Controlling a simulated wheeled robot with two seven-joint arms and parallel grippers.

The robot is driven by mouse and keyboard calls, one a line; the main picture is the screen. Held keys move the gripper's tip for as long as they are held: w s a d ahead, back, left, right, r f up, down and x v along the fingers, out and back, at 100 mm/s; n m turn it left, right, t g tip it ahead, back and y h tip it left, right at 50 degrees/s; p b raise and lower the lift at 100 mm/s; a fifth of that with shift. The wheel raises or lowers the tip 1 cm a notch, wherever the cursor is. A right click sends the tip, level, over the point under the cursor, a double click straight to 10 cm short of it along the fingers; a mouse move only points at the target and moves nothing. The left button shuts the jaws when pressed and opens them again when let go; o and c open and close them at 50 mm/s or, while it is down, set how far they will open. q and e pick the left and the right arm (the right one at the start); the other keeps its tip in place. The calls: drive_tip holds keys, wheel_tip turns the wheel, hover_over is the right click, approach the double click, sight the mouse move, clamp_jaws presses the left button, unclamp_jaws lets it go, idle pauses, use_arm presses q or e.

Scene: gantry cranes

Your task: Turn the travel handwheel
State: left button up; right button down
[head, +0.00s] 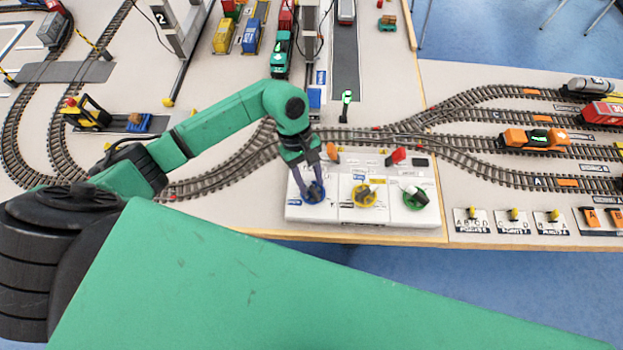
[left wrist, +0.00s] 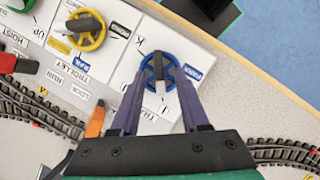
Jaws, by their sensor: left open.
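The travel handwheel is a blue ring with a dark knob on a white panel, at the left end of the row of handwheels in the head view (head: 316,199). It also shows in the left wrist view (left wrist: 158,60), beside a label partly hidden by a finger. My left gripper (head: 312,187) is over this wheel, pointing down. In the left wrist view its two fingers (left wrist: 159,84) are open, one toward each side of the blue wheel. I cannot tell whether they touch it. My right gripper is not in view.
A yellow handwheel (head: 364,195) and a green handwheel (head: 415,198) sit on the same panel to the right. A red switch (head: 396,156) and an orange one (head: 332,152) stand behind them. Rail tracks (head: 450,150) run behind the panel; the table's front edge lies close in front.

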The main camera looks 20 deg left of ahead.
use_arm(q)
drive_tip(key=shift+x, duration=0.85)
drive_tip(key=shift+s+d, duration=0.1)
clamp_jaws()
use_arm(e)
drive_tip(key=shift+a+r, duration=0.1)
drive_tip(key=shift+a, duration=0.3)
use_arm(q)
drive_tip(key=shift+f, duration=0.1)
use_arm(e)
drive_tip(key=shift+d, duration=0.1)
